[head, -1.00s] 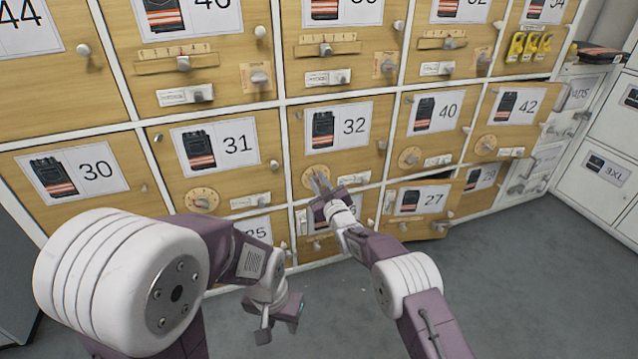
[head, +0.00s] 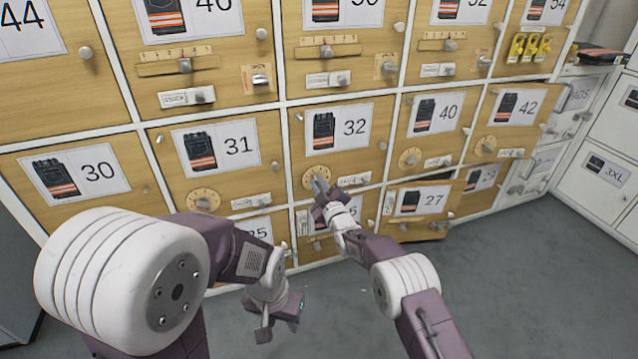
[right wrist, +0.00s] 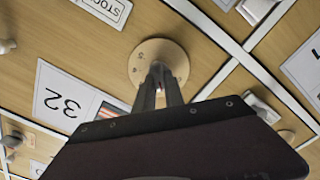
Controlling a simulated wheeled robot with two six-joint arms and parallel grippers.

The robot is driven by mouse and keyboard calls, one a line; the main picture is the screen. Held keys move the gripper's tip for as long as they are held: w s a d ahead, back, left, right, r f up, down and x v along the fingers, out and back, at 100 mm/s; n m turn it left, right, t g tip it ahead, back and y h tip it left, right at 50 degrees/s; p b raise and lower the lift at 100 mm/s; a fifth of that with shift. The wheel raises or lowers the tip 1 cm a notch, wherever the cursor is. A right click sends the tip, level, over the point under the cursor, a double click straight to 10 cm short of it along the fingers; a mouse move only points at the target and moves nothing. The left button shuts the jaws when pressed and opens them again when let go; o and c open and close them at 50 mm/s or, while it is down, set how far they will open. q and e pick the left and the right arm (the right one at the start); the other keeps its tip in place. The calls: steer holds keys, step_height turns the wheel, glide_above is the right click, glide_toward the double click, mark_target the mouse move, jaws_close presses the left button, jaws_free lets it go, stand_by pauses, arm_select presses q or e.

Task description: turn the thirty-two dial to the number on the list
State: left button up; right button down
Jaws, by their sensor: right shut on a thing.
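The thirty-two dial (head: 316,172) is a round tan disc on the wooden door labelled 32 (head: 338,132), low and left of centre on it. In the right wrist view the dial (right wrist: 165,55) is directly ahead of the fingers. My right gripper (head: 319,184) is shut on the dial's knob, and its fingers (right wrist: 158,82) hide most of the knob. My left gripper (head: 277,330) hangs low in front of the lockers, open and empty. I cannot make out a list in these views.
Similar dials sit on the doors labelled 31 (head: 203,200), 40 (head: 410,158) and 42 (head: 486,146). Slider scales (head: 327,51) are on the row above. The door labelled 27 (head: 425,215) stands ajar at lower right. Grey floor (head: 500,290) is clear at right.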

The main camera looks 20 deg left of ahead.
steer(key=shift+n, duration=1.2)
steer(key=c, duration=1.4)
jaws_free()
steer(key=shift+c, duration=0.2)
steer(key=shift+f, duration=0.15)
